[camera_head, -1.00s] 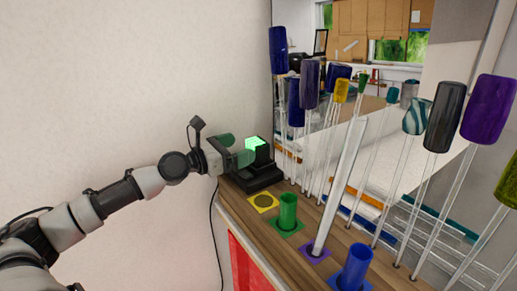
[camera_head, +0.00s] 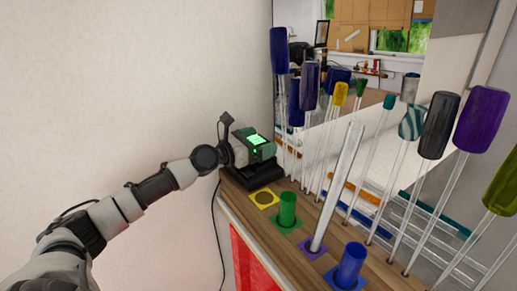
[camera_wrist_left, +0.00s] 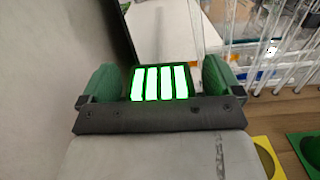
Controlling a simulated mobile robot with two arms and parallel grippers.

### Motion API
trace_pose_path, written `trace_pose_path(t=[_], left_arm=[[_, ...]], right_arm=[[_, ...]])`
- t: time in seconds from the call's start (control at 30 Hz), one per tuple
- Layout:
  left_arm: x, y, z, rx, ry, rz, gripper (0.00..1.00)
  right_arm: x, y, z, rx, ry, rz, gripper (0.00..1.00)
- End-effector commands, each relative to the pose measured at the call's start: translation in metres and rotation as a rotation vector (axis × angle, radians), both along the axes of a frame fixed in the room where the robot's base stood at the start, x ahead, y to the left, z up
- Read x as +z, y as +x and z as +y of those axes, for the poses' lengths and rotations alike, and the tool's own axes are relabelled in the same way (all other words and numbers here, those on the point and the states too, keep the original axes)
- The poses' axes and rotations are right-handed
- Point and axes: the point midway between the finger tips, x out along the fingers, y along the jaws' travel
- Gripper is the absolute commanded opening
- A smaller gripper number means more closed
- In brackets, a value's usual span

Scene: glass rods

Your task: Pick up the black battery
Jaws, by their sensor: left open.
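The black battery (camera_head: 257,139) stands at the back left end of the wooden shelf, with a bright green lit panel on its top. It is on a black charger base (camera_head: 255,180). My left gripper (camera_head: 258,147) is at the battery, open, with its green fingers on either side of it. In the left wrist view, the lit green bars of the battery (camera_wrist_left: 160,83) show between the two fingers of the left gripper (camera_wrist_left: 160,85), with gaps on both sides. The lower part of the battery is hidden behind the gripper. My right gripper is not in view.
A yellow square holder (camera_head: 264,198), a green tube (camera_head: 288,208), a clear rod (camera_head: 337,190) and a blue tube (camera_head: 350,265) line the shelf's front. Several colored-topped glass rods (camera_head: 437,125) stand along its right side. A wall is close on the left.

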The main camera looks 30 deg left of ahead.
Motion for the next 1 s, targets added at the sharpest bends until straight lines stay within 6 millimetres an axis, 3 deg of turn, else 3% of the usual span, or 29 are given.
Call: trace_pose_path(t=[0.07,0.5,0.77,1.0], left_arm=[[0.000,0.000,0.000,0.000,0.000,0.000,0.92],[0.001,0.000,0.000,0.001,0.000,-0.003,0.25],[0.004,0.000,0.001,0.001,0.001,-0.004,0.25],[0.031,0.000,0.001,0.001,0.005,-0.007,0.25]], right_arm=[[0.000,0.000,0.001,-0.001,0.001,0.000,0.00],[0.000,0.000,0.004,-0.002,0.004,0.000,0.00],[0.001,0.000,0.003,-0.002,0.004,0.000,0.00],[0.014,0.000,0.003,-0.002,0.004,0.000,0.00]])
